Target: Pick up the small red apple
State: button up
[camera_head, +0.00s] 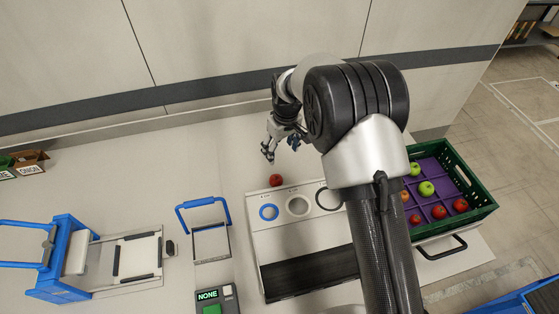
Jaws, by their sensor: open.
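A small red apple (276,180) rests on the pale worktop, just behind the back edge of the white panel with round holes. My gripper (281,150) is above and a little behind this apple in the picture, with its fingers apart and nothing between them. Other apples lie in the green crate (478,172) at the right: red ones (439,212) and green ones (426,188) on a purple divided insert. My arm covers the crate's left part.
The panel (290,222) has a blue-ringed hole and plain ones, with a dark belt (306,275) in front. A blue-handled frame (210,242), a blue-and-white device (68,258) and a box reading NONE (212,297) stand left. The worktop left of the apple is clear.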

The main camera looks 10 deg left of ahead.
send_over(276, 178)
notch_tip(276, 178, down, 13)
jog(key=shift+s+d, duration=0.1)
jog(key=shift+d, duration=0.05)
notch_tip(276, 178, down, 6)
jog(key=shift+r, duration=0.15)
jog(key=shift+c, duration=0.2)
jog(key=c, duration=1.1)
